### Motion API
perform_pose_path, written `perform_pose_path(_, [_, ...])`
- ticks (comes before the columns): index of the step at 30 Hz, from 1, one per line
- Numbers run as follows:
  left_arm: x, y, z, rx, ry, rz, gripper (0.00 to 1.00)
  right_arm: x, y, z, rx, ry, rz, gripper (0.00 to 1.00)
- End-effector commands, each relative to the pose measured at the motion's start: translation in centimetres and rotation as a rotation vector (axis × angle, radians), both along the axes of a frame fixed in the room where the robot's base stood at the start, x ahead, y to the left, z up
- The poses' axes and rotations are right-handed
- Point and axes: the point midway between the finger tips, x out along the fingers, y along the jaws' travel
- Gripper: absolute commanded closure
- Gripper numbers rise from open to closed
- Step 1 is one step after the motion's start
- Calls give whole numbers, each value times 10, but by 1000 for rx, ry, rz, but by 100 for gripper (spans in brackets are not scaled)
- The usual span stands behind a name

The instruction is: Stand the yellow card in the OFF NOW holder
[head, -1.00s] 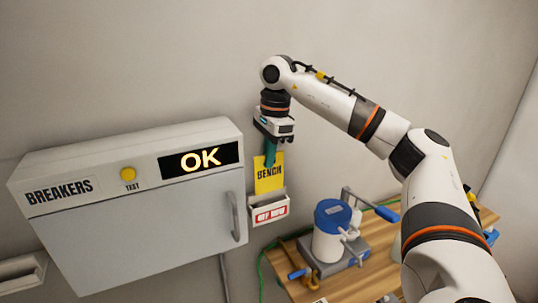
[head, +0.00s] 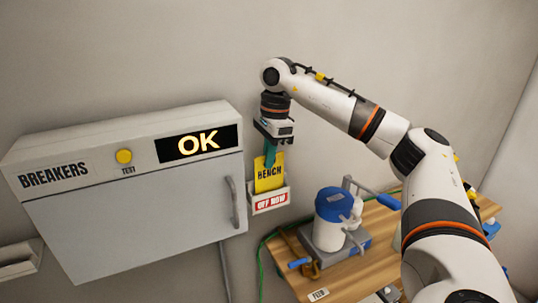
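The yellow card (head: 268,180), printed BENCH, stands upright with its lower edge inside the OFF NOW holder (head: 271,203). The holder is a small white wall box with a red label, right of the breaker cabinet. My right gripper (head: 270,158) points down from above, its teal fingers at the card's top edge. The fingers look closed on the card's top. The card's bottom is hidden behind the holder's front. My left gripper is not in view.
The grey BREAKERS cabinet (head: 130,215) with a yellow TEST button (head: 124,156) and a lit OK display (head: 198,144) is at left. Another wall holder (head: 18,262) is at lower left.

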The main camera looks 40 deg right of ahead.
Motion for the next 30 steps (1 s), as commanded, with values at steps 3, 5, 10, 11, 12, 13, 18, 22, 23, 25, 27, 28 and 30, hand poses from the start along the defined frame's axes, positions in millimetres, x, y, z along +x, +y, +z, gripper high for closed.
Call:
perform_pose_path(3, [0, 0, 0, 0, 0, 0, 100, 0, 0, 0, 0, -1, 0, 100])
perform_pose_path(5, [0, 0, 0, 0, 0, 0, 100, 0, 0, 0, 0, -1, 0, 100])
perform_pose_path(10, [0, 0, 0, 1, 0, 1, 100, 0, 0, -1, 0, 0, 0, 100])
perform_pose_path(11, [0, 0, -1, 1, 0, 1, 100, 0, 0, -1, 0, 0, 0, 100])
perform_pose_path(12, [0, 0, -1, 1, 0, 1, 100, 0, 0, -2, 0, 0, 0, 100])
perform_pose_path(13, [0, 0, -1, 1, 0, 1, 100, 0, 0, -2, 0, 0, 0, 100])
perform_pose_path(18, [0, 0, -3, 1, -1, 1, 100, 0, 0, -6, 0, 0, 0, 100])
perform_pose_path(22, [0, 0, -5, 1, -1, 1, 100, 0, 0, -8, 0, 0, 0, 100])
perform_pose_path(23, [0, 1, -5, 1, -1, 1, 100, 0, 0, -9, 0, 0, 0, 100])
perform_pose_path(25, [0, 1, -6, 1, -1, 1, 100, 0, 0, -10, 0, 0, 0, 100])
perform_pose_path(27, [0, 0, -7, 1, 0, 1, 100, 0, 0, -11, 0, 0, 0, 100])
perform_pose_path(28, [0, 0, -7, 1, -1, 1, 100, 0, 0, -12, 0, 0, 0, 100])
perform_pose_path(30, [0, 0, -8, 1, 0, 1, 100, 0, 0, -13, 0, 0, 0, 100])
